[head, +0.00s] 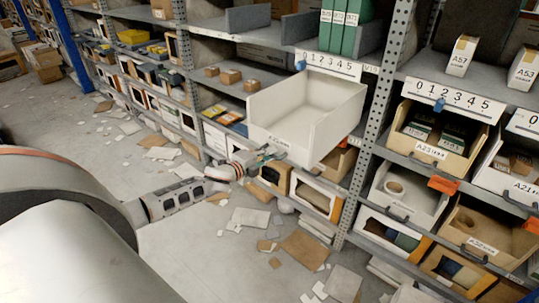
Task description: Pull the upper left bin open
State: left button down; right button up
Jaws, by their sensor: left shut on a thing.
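The white bin (330,99) sticks well out of the rack in the middle of the head view. I see into it from above, and the inside I can see is empty. Its front wall carries a label, partly hidden by my gripper. My left gripper (262,157) reaches in from the left and is shut on the bin's front handle (284,149) at the lower edge. My right gripper is not in view.
A perforated rack post (377,118) stands right of the bin. Other bins, such as a cream one (436,138), fill the right bay. Green binders (345,25) stand on the shelf above. Cardboard and paper scraps (305,249) litter the floor.

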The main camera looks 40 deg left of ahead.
pick_arm(q)
jog(key=shift+s, duration=0.5)
jog(key=c, duration=2.1)
grip_release()
jog(key=shift+s, duration=0.1)
jog(key=v, duration=1.1)
jog(key=shift+s+r, duration=0.2)
jog(key=shift+s, duration=0.2)
